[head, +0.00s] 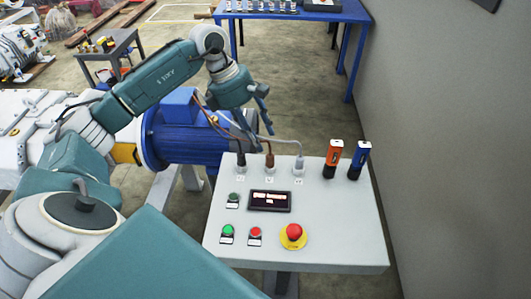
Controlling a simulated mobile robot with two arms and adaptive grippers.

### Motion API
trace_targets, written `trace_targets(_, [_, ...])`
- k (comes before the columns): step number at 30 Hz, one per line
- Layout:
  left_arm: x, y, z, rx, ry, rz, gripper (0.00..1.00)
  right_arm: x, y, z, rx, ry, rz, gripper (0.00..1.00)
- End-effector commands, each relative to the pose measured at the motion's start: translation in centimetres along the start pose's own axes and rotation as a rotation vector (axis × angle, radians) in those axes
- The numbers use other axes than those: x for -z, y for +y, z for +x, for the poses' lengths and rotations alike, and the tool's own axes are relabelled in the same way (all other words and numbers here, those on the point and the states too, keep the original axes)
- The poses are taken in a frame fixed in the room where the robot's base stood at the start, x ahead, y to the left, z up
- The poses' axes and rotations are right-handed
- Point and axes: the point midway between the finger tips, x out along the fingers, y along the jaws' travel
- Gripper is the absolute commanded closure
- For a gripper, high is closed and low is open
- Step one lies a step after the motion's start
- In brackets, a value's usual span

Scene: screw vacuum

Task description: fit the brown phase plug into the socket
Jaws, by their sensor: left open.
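The brown phase plug (269,160) stands upright at the middle socket position on the back edge of the grey control panel (340,222), with a brown cable running from its top. I cannot tell how deep it sits. A black plug (241,160) stands to its left and a grey plug (299,162) to its right, each with its own cable. My left gripper (258,132) is open, pointing down above and behind the black and brown plugs. It appears apart from the brown plug. My right gripper is not in view.
The panel carries a small display (270,201), green and red buttons and a red emergency stop (293,233). An orange device (333,155) and a blue device (358,158) stand at its back right. A blue motor (185,133) is behind it. A wall lies to the right.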

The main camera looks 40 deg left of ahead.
Motion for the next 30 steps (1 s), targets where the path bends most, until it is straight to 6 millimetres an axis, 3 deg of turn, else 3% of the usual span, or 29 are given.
trace_targets(7, [0.0,0.1,-3.1,-0.002,-0.001,0.001,0.58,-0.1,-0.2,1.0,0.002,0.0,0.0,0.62])
trace_targets(26, [-0.1,0.0,-3.6,0.0,-0.001,0.001,0.58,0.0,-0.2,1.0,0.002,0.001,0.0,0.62])
trace_targets(30, [-0.7,-0.1,-5.2,-0.001,-0.001,0.001,0.58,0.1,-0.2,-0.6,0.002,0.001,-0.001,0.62])
